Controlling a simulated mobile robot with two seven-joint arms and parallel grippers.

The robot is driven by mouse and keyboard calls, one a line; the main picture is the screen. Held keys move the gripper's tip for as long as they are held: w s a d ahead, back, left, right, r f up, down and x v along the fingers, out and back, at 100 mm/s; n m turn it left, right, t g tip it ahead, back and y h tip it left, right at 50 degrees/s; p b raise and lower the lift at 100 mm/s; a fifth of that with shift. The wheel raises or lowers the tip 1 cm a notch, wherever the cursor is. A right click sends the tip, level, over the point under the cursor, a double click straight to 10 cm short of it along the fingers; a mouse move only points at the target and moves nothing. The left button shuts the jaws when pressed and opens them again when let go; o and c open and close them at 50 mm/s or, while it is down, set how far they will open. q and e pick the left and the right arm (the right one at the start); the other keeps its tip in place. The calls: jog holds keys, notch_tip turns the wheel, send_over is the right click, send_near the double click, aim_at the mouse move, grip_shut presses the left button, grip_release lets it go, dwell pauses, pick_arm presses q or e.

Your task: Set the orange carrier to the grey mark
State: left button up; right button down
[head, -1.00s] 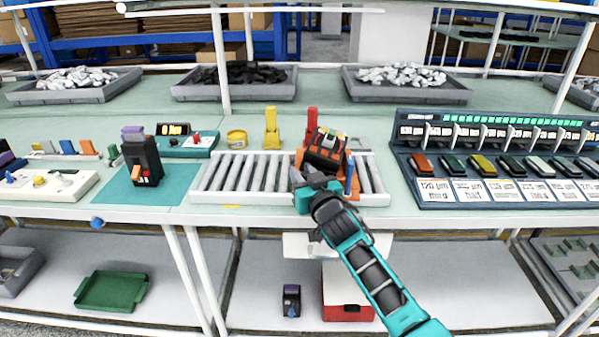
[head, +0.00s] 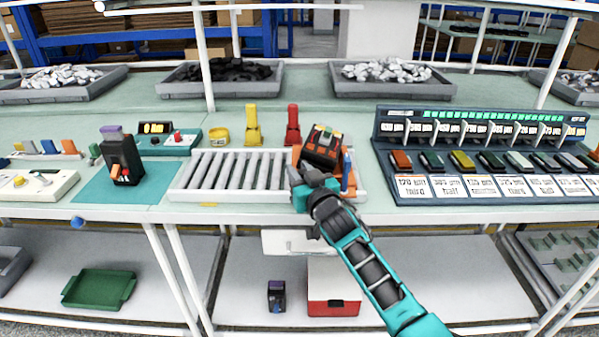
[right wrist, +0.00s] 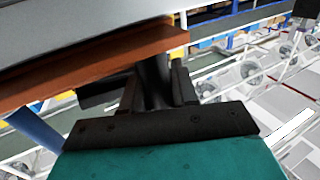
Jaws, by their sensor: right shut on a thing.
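The orange carrier (head: 296,156) sits on the roller conveyor (head: 225,171), towards its right end, with a dark breaker tilted on top (head: 322,147). My right gripper (head: 308,181) is shut on the carrier's near side. In the right wrist view the carrier is an orange-brown plate (right wrist: 110,62) close above the gripper. A blue upright piece (head: 346,170) stands at the carrier's right. I cannot make out the grey mark; the carrier and my arm hide part of the conveyor. A small yellow mark (head: 208,205) shows on the front rail. My left gripper is not in view.
A yellow post (head: 252,126) and a red post (head: 292,125) stand behind the conveyor. A panel of labelled breakers (head: 480,155) is close on the right. A black device (head: 120,158) stands on a teal mat at left. The rollers left of the carrier are clear.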

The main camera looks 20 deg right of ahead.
jog(key=c, duration=1.3)
grip_release()
jog(key=shift+d+f, duration=0.2)
jog(key=shift+d, duration=0.1)
jog(key=shift+o, duration=0.3)
jog(key=shift+s, duration=0.1)
jog(key=shift+s+r, duration=0.1)
jog(key=s+d+p, duration=0.1)
jog(key=s, duration=1.1)
jog(key=shift+s+d, duration=0.2)
jog(key=shift+s, duration=0.1)
jog(key=s+a+f+n+g, duration=0.1)
jog(key=s+f+g, duration=0.6)
jog(key=s+f, duration=1.1)
jog(key=s, duration=0.3)
jog(key=shift+s+a+f, duration=0.35)
jog(key=shift+s, duration=0.05)
